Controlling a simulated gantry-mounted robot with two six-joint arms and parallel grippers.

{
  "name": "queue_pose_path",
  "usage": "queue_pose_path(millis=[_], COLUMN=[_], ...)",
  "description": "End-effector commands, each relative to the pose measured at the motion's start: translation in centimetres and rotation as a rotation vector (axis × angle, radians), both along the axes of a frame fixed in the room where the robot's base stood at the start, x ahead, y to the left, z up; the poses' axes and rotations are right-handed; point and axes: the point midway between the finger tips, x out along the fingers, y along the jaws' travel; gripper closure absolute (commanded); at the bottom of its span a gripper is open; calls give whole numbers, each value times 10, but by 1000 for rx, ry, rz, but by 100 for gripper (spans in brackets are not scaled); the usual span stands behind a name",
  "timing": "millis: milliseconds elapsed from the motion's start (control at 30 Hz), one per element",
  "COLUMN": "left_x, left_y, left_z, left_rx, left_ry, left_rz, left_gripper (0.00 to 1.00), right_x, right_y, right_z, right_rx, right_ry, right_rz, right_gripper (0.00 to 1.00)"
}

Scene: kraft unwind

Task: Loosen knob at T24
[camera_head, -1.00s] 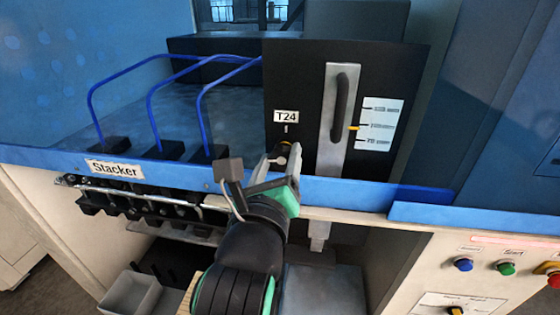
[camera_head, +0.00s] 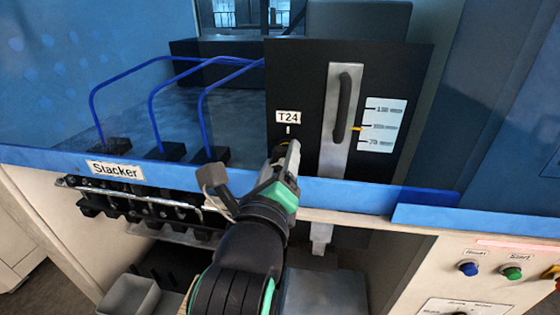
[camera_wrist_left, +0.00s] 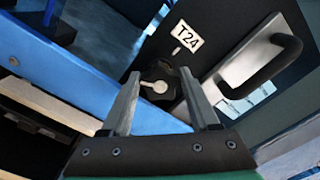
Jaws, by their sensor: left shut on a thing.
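The T24 label (camera_head: 288,117) is on a black panel. It also shows in the left wrist view (camera_wrist_left: 187,38). Below it, in the left wrist view, is a dark lobed knob (camera_wrist_left: 158,86) with a pale mark on its face. My left gripper (camera_head: 284,152) reaches up to the panel just below the label. In the wrist view its two fingers (camera_wrist_left: 161,92) stand on either side of the knob, shut on it. In the head view the knob is mostly hidden behind the fingers. My right gripper is not in view.
A grey slotted plate with a black handle (camera_head: 343,105) is close to the right of the gripper, beside a scale card (camera_head: 382,125). A blue rail (camera_head: 345,192) runs below the panel. Blue hoses (camera_head: 198,105) arch to the left. A control panel with buttons (camera_head: 512,272) is at lower right.

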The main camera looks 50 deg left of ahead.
Motion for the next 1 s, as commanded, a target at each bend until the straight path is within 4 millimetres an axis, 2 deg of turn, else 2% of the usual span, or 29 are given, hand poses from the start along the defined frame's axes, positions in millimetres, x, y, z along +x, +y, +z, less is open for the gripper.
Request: queue_pose_path(millis=[33,167,200,567,667,1000], left_x=[1,0,0,-4,-16,-77], left_y=[1,1,1,-4,-14,-61], left_z=[-2,-1,-1,-1,-2,-2], left_rx=[1,0,0,1,1,-1], left_ry=[6,5,5,1,-2,0], left_rz=[3,2,2,0,-2,-5], left_gripper=[35,12,8,8,8,8], right_x=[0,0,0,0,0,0], right_y=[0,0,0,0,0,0], right_z=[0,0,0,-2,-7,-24], right_rx=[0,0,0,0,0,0], right_ry=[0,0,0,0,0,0], right_rz=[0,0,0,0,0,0], right_gripper=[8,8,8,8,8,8])
